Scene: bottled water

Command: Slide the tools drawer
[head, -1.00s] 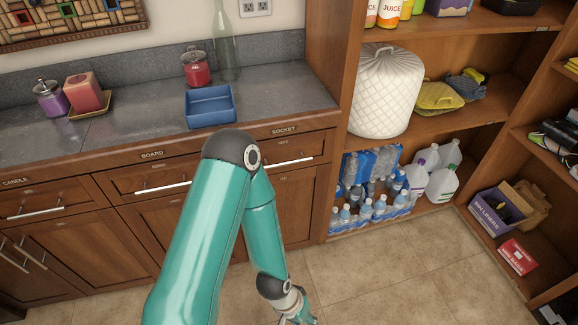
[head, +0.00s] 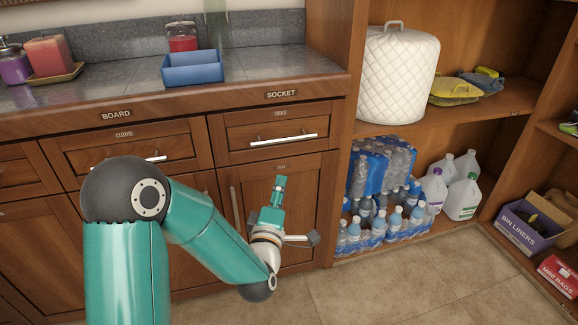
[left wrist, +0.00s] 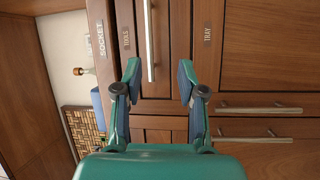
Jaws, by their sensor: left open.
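The tools drawer (head: 235,142) is the wooden drawer under the "SOCKET" sign in the head view and looks shut. Its small label is hard to read there. Its silver bar handle (head: 284,140) is horizontal. My left gripper (head: 280,182) is in front of the cabinet door below this drawer, with its fingertips pointing up toward the handle. In the left wrist view, turned sideways, the open fingers (left wrist: 158,72) are empty. The handle (left wrist: 149,40) shows beyond and between them, apart from both. My right gripper is in neither view.
The door below (head: 300,195) has a vertical handle (head: 235,212). The "BOARD" side drawer (head: 125,148) is partly behind my arm. A blue tray (head: 193,68) stands on the counter. Water bottles (head: 385,215) fill the low shelf at right. Tiled floor (head: 400,280) in front is clear.

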